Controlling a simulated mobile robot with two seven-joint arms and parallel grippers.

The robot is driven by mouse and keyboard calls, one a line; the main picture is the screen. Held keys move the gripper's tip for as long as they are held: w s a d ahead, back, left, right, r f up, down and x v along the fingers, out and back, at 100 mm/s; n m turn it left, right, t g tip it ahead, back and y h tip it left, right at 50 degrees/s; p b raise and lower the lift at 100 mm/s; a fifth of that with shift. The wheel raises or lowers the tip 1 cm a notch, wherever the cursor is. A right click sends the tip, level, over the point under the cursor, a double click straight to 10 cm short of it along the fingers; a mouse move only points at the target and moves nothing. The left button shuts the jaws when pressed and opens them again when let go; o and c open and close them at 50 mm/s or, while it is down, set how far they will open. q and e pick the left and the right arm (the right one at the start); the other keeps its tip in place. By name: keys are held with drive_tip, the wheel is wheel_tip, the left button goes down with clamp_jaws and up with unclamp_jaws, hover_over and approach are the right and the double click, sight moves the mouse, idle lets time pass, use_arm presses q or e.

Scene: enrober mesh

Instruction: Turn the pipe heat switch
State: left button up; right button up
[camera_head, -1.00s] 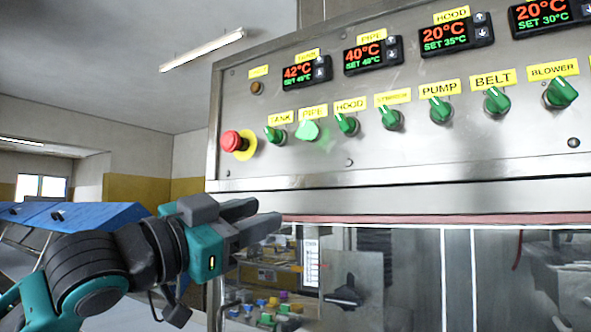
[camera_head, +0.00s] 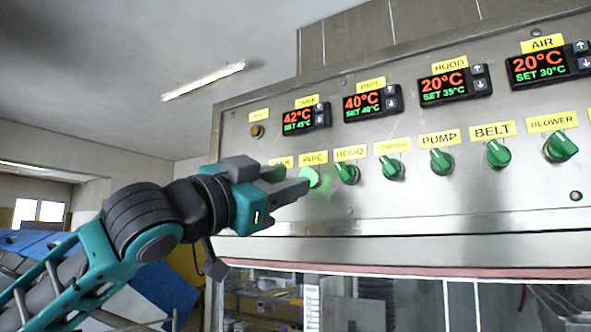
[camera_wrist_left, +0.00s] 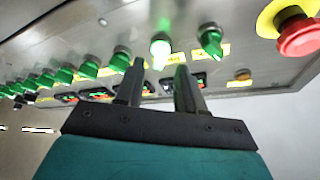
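The pipe heat switch (camera_head: 312,177) is a green knob, lit bright, under the yellow PIPE label (camera_head: 314,158) on the steel panel. It also glows in the left wrist view (camera_wrist_left: 160,48), beyond the gap between my fingers. My left gripper (camera_head: 300,182) reaches in from the left with its fingertips right by this switch, partly covering it in the head view. In the left wrist view its two fingers (camera_wrist_left: 160,66) stand apart with nothing between them that I can see. I cannot tell whether they touch the knob. My right gripper is not in view.
The HOOD switch (camera_head: 347,173) sits close to the right in the head view, with more green knobs beyond. The wrist view shows the tank switch (camera_wrist_left: 210,40) and the red emergency stop (camera_wrist_left: 300,35), both hidden behind my gripper in the head view. Temperature displays (camera_head: 371,103) run above.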

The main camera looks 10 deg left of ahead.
use_arm(q)
drive_tip(key=shift+x, duration=1.4)
drive_tip(key=shift+c, duration=0.2)
clamp_jaws()
